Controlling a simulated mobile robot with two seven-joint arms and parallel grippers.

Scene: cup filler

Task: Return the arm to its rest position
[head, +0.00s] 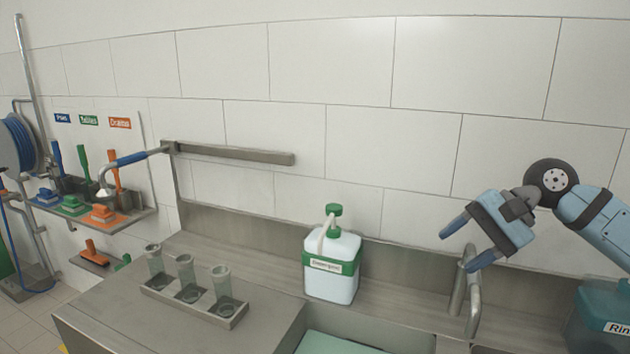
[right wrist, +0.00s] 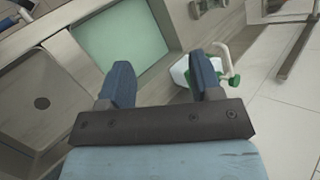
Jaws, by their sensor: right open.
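My right gripper (head: 462,246) is open and empty. In the head view it is held in the air at the right, in front of the tiled wall and above the steel tap (head: 465,290). Its blue fingers point left and down. In the right wrist view, the gripper (right wrist: 162,80) shows its two fingers spread apart with nothing between them. My right arm (head: 605,222) comes in from the right edge. My left gripper is not in either view.
A white and green pump bottle (head: 332,268) stands on the steel counter, left of the gripper. A rack (head: 195,301) with three clear cups is further left. A teal tub (head: 600,315) is at the lower right. A basin (right wrist: 45,95) shows in the wrist view.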

